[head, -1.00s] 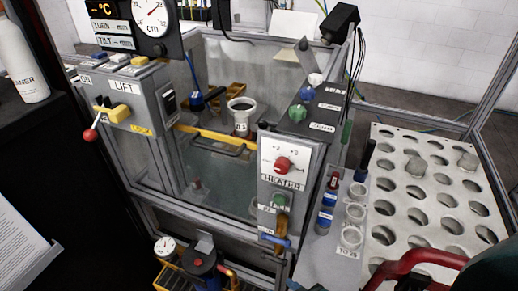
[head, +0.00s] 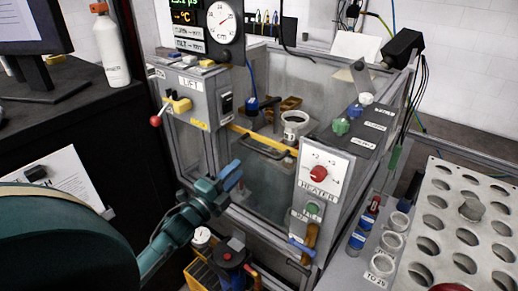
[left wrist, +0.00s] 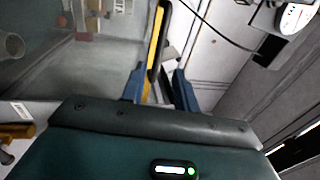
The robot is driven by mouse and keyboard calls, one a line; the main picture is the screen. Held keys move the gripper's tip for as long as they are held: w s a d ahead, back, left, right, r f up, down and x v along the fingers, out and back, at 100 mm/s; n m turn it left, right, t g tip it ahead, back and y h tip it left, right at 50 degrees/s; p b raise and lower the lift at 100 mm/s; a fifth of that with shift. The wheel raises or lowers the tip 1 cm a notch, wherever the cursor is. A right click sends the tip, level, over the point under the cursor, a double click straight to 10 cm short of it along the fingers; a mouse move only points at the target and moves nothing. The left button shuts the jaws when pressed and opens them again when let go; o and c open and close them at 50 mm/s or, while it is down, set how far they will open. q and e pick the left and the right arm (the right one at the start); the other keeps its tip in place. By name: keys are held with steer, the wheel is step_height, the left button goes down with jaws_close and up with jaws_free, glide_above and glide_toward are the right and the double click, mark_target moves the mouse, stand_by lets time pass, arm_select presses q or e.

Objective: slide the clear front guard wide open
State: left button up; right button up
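The clear front guard (head: 264,179) is an upright pane on the front of the grey machine, with a yellow bar (head: 258,138) along its top and a dark handle (head: 267,150) just below the bar. My left gripper (head: 238,174), with blue fingers, is in front of the guard's left part, below the bar. In the left wrist view the fingers (left wrist: 158,86) are apart, and the yellow bar (left wrist: 155,50) shows beyond and between them. I cannot tell whether they touch it. My right gripper is not clearly in view; only a red sliver shows at the bottom edge.
The lift box (head: 190,97) with a red-knobbed lever stands left of the guard, and the heater panel (head: 319,178) stands right of it. A white cup (head: 294,124) is inside. A perforated rack (head: 465,228) and tubes stand right. A yellow crate (head: 203,274) is below.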

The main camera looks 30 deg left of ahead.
mark_target(257, 148)
arm_select(q)
steer(key=p+x, duration=0.1)
steer(key=x, duration=0.9)
steer(key=shift+w+a+f, duration=0.1)
steer(key=shift+w, duration=0.1)
steer(key=shift+c, duration=0.5)
jaws_close()
